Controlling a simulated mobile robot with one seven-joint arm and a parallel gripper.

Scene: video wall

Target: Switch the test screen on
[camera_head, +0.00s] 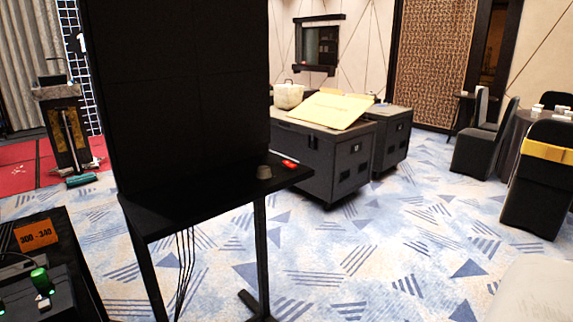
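A large black panel of screen tiles (180,90) stands upright at centre left, its face dark; it looks like the test screen. A black shelf (215,200) juts out at its foot, on dark legs. On the shelf are a small grey cup-like knob or object (264,172) and a small red object (290,163). At the lower left corner a dark control box (45,300) carries a green knob or button (40,280) and a small white part. The picture edge cuts this box off. My gripper is not in view.
Black wheeled cases (325,165) stand behind the shelf, bearing a board and a white pot. Covered chairs (540,185) and a table are at right. Patterned carpet (400,250) is open between. Cables hang below the shelf.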

